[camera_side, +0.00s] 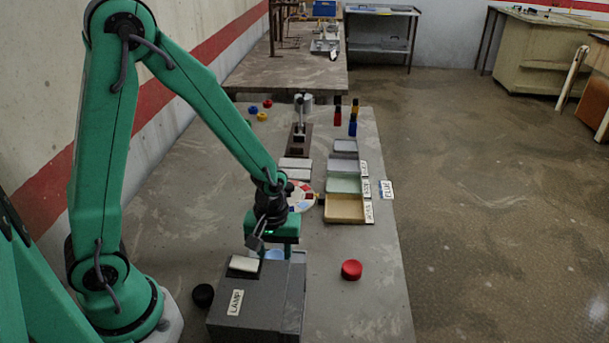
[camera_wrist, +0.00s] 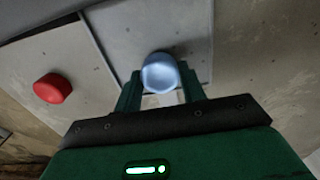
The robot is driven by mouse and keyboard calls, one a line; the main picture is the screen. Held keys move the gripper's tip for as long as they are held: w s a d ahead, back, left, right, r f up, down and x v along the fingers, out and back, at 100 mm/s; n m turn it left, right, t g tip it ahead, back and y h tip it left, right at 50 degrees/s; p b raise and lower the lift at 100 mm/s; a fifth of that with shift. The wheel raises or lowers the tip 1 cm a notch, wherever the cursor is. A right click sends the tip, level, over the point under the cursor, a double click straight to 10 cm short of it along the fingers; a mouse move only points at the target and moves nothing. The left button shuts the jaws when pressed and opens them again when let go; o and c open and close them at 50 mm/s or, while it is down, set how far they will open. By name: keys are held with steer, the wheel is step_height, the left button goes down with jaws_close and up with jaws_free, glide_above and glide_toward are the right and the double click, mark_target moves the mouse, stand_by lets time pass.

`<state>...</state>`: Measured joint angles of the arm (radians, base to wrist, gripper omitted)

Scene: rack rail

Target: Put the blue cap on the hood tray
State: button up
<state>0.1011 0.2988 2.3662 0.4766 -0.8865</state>
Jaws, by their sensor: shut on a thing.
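My gripper (camera_side: 274,246) points down just behind the grey box labelled LAMP (camera_side: 256,300). It is shut on a pale blue cap, round and shiny, which shows between the two green fingers in the wrist view (camera_wrist: 160,74). In the side view the blue cap (camera_side: 275,254) is partly hidden by the gripper and the box. Whether it still touches a surface below is unclear. A column of shallow trays stands beyond to the right: tan (camera_side: 344,219), green (camera_side: 344,184) and grey (camera_side: 342,165). Their labels are too small to read surely, so I cannot tell which is the hood tray.
A red cap (camera_side: 351,270) lies right of the LAMP box and also shows in the wrist view (camera_wrist: 52,88). A black round piece (camera_side: 203,295) lies left of the box. A colored disc (camera_side: 300,196) and small bottles (camera_side: 353,124) stand farther back.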

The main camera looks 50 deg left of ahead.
steer(key=shift+f, duration=0.25)
stand_by(0.5)
steer(key=o, duration=0.9)
steer(key=shift+c, duration=0.2)
steer(key=shift+r, duration=0.15)
steer(key=shift+r, duration=3.85)
